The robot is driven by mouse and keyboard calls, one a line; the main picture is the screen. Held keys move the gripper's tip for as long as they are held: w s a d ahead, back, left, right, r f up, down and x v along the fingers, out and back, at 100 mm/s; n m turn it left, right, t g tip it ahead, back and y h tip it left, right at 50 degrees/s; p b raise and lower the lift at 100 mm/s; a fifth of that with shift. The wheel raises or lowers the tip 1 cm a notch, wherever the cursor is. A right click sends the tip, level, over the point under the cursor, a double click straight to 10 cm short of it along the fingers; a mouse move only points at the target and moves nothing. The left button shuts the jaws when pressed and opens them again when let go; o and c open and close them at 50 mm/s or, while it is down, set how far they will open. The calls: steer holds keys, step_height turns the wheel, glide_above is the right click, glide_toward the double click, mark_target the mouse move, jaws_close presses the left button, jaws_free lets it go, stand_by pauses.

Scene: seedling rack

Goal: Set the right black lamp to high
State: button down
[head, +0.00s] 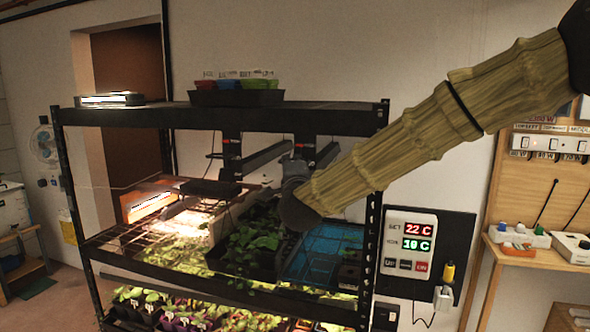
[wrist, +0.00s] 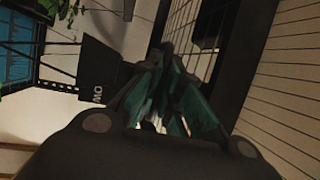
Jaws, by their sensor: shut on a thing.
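Two black lamps hang under the rack's top shelf, each with a dark bracket bearing a small red mark. The left black lamp (head: 262,157) is clear to see. The right black lamp (head: 327,155) is partly behind my gripper (head: 295,168), which is at its near lower end. In the wrist view my gripper (wrist: 168,95) has its green-tipped fingers closed on a dark part of the right lamp. That part is mostly hidden between the fingers. A black block (wrist: 97,80) with white letters, partly cut off, is just left of the fingers.
The rack (head: 376,230) holds seedling trays on its shelves. A dark planter (head: 236,97) with coloured pots and a lit fixture (head: 110,99) sit on top. A control panel (head: 409,245) with red and green digits is right of the rack, near a pegboard bench (head: 545,255).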

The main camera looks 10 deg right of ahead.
steer(key=shift+r, duration=0.35)
steer(key=c, duration=1.6)
jaws_free()
steer(key=shift+s, duration=0.1)
steer(key=shift+f, duration=0.1)
steer(key=s, duration=0.4)
steer(key=s+f, duration=0.1)
steer(key=s, duration=0.2)
steer(key=s+f, duration=0.1)
steer(key=s, duration=0.3)
steer(key=shift+s+a, duration=0.1)
steer(key=shift+s, duration=0.25)
